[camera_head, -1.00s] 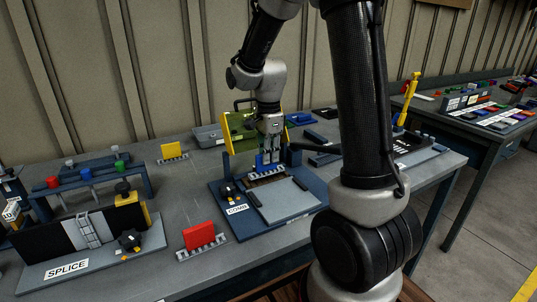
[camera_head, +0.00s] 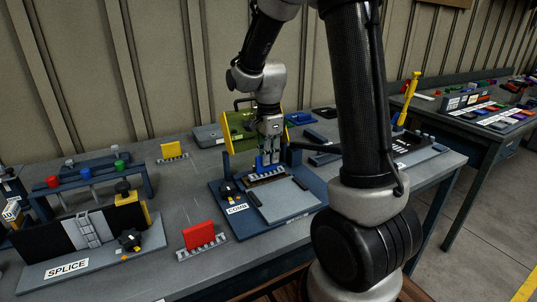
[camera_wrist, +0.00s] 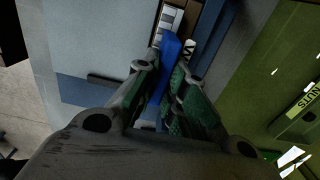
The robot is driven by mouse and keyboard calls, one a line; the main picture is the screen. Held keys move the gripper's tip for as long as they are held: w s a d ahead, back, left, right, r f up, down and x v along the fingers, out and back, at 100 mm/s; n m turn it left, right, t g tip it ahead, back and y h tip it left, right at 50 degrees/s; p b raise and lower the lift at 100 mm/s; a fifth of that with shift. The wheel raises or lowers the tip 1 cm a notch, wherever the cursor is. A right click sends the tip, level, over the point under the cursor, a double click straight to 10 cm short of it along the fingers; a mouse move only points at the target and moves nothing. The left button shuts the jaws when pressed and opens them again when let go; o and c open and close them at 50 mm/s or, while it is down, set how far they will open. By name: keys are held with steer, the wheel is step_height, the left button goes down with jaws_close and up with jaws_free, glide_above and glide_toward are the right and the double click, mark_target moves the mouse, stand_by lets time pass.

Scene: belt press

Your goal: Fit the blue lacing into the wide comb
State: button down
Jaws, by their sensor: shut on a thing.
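My gripper (camera_head: 268,152) is shut on the blue lacing (camera_head: 266,161), which is held upright at the back of the station labelled COMB. In the wrist view the blue lacing (camera_wrist: 171,48) lies between the two fingers (camera_wrist: 163,85). Its lower end is at the light, slotted comb (camera_wrist: 167,24). The comb (camera_head: 267,178) shows as a toothed strip in the head view, directly under the lacing. The lacing appears to be at or just above the comb; I cannot tell whether its teeth are seated. The fingers hide part of the lacing.
A yellow-green clear guard (camera_head: 240,131) stands raised just behind my gripper. A grey plate (camera_head: 282,200) lies in front of the comb. A red lacing (camera_head: 199,235) and a yellow lacing (camera_head: 171,149) stand in holders to the left. The splice station (camera_head: 90,245) is front left.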

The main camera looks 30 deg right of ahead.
steer(key=shift+f, duration=0.75)
steer(key=c, duration=1.4)
jaws_free()
steer(key=shift+r, duration=3.55)
